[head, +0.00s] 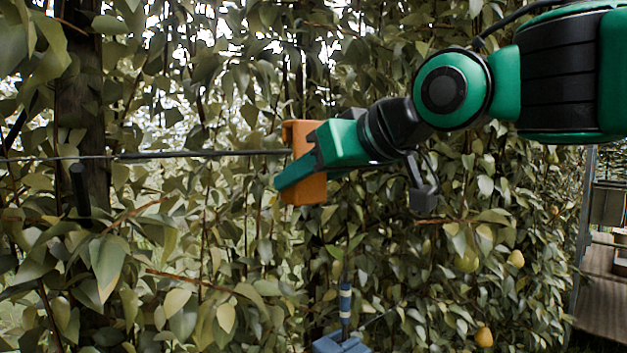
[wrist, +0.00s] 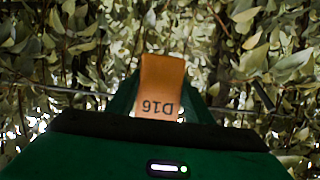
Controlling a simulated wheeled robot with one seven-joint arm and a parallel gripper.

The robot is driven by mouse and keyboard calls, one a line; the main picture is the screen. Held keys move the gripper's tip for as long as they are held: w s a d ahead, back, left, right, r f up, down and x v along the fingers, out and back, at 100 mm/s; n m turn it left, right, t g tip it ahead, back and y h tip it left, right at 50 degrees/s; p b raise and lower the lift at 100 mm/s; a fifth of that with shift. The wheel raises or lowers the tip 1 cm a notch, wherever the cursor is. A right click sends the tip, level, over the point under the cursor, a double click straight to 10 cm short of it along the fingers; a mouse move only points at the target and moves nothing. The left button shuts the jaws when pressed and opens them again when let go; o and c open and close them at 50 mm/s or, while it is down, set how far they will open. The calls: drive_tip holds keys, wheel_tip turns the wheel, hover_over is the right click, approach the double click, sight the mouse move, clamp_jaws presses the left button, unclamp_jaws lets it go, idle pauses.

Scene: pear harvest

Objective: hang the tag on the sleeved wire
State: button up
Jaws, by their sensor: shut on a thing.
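The orange tag (head: 308,192) is held upright between the fingers of my gripper (head: 304,166), which is shut on it. In the wrist view the tag (wrist: 162,77) shows "D16" upside down. The sleeved wire (head: 200,154) runs in from the left, with a thicker dark sleeve, and reaches the tag's left edge below its top. In the wrist view the wire (wrist: 70,90) shows on both sides of the gripper. The tag and fingers hide where they cross, so I cannot tell whether the tag's hook is around the wire.
Dense pear foliage stands close behind the wire. A dark trunk (head: 88,120) is at the left, and several pears (head: 467,260) hang at the lower right. A blue thing (head: 341,344) with a short upright post is at the bottom. A walkway (head: 603,300) shows at the far right.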

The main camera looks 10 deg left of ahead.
drive_tip(key=shift+w+a, duration=0.1)
drive_tip(key=shift+a, duration=0.05)
drive_tip(key=x, duration=0.9)
drive_tip(key=shift+a+r, duration=0.15)
drive_tip(key=shift+r, duration=0.2)
idle(0.9)
drive_tip(key=shift+w, duration=0.1)
drive_tip(key=o, duration=1.1)
